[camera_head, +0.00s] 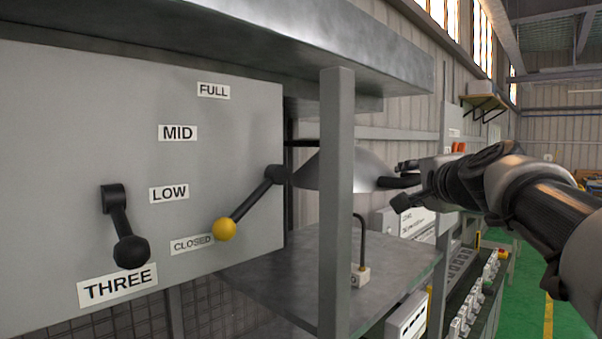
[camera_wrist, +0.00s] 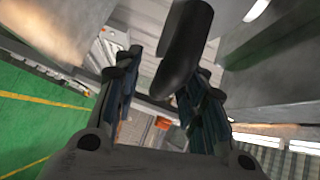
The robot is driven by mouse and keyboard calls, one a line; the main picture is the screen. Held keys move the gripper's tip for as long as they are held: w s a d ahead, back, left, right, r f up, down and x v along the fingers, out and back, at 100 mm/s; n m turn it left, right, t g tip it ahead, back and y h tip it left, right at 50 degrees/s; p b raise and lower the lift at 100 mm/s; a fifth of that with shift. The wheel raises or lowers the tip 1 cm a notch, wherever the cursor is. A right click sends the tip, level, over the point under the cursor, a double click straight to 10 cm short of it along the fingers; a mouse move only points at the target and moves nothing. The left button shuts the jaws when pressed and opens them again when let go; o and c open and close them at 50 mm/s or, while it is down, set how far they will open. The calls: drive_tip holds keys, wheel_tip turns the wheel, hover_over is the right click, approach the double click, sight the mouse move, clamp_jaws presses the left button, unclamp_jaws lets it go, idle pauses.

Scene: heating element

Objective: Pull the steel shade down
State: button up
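The steel shade (camera_head: 318,172) is a grey metal dome in the head view, partly hidden behind a vertical post. A black handle (camera_head: 388,183) sticks out from its right side. My gripper (camera_head: 402,183) reaches in from the right at the handle, with one finger above it and one below. In the wrist view, the rounded black handle (camera_wrist: 180,65) comes down from the top between the two spread fingers of my gripper (camera_wrist: 165,65). Gaps show beside the handle, so the fingers look open around it. Contact cannot be made out.
A vertical post (camera_head: 337,220) stands left of my gripper, under a thick metal top (camera_head: 330,40). A metal shelf (camera_head: 310,265) lies below the shade. At left is a panel with a yellow-knobbed lever (camera_head: 225,229) and a black-knobbed lever (camera_head: 131,251). Green floor is at right.

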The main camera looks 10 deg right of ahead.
wheel_tip(320, 180, up, 10)
drive_tip(key=shift+r, duration=0.1)
idle(0.4)
